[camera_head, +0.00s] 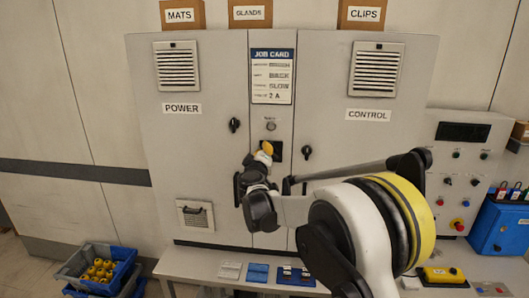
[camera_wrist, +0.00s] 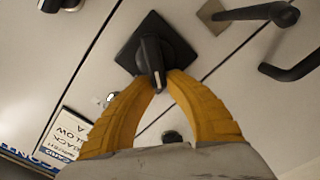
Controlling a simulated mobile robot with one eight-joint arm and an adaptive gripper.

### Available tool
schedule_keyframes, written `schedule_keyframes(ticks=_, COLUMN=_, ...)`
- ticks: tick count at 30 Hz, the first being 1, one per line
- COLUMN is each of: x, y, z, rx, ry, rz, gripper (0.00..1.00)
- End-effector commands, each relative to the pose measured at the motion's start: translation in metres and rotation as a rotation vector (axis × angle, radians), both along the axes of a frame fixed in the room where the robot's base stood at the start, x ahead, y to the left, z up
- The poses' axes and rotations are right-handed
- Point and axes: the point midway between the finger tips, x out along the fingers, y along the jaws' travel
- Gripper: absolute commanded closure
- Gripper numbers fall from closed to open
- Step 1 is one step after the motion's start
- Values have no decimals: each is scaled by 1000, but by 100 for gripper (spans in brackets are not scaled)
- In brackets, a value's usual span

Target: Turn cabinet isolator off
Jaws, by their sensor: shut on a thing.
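The cabinet isolator is a black rotary knob on a square black plate (camera_wrist: 126,57), on the cabinet's middle strip in the wrist view. My gripper (camera_wrist: 165,82) has its two yellow fingers closed around the lower end of the knob's handle (camera_wrist: 151,55). In the head view the black plate (camera_head: 278,151) shows below the job card, partly hidden by my gripper (camera_head: 267,149). The grey cabinet (camera_head: 200,60) has a POWER door on the left and a CONTROL door on the right. The handle's exact setting is unclear.
Black door handles stand close by, one on the POWER door (camera_head: 234,125) and one on the CONTROL door (camera_head: 307,152). A small round fitting (camera_head: 270,126) is above the isolator. A control panel (camera_head: 463,165) is at right. A bench (camera_head: 225,266) runs below.

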Motion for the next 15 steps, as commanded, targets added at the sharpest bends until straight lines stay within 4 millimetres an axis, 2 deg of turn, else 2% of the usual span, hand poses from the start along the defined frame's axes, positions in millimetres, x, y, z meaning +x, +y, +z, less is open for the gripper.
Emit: schedule_keyframes(ticks=15, x=1, y=2, z=-13, rx=-446, ry=16, rz=-6, gripper=100)
